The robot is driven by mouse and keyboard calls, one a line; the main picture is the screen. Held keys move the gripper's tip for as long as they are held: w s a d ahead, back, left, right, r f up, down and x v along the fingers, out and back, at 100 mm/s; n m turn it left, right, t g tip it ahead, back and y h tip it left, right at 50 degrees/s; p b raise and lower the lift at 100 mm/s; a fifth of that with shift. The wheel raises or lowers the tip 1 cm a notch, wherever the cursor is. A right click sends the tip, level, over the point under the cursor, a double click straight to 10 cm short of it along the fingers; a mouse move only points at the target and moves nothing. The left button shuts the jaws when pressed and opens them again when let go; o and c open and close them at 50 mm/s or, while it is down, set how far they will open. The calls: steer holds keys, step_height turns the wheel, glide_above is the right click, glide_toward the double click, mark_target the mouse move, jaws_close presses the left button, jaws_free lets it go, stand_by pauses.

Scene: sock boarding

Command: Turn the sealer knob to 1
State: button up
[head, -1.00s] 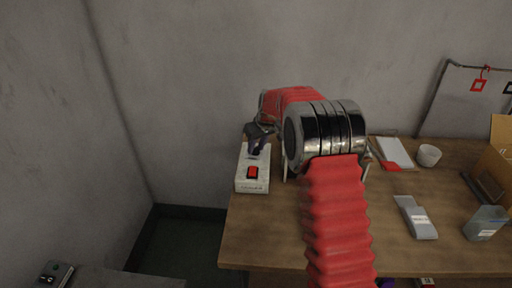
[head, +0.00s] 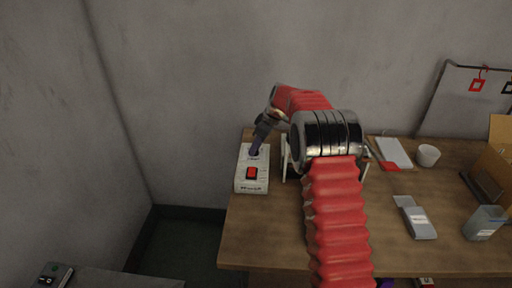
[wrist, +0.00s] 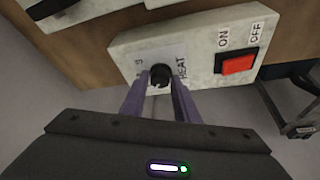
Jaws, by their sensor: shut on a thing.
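The sealer's white control box (head: 241,181) sits at the left end of the wooden table, with a red switch (head: 252,173) on it. In the wrist view the box (wrist: 125,47) carries a black knob (wrist: 160,77) beside the word HEAT, with a 3 printed to its left. My gripper (head: 255,151) is over the back part of the box. Its purple fingers (wrist: 160,83) are shut on the knob, one on each side. The knob's pointer and the other numbers are hidden or too small to read.
The red switch (wrist: 237,65) is close to the right of the knob, marked ON and OFF. The table's front middle is mostly clear.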

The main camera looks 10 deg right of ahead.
stand_by(0.4)
steer(key=o, duration=1.1)
steer(key=shift+c, duration=0.2)
steer(key=v, duration=1.3)
steer(key=shift+r, duration=0.3)
steer(key=shift+s+r, duration=0.1)
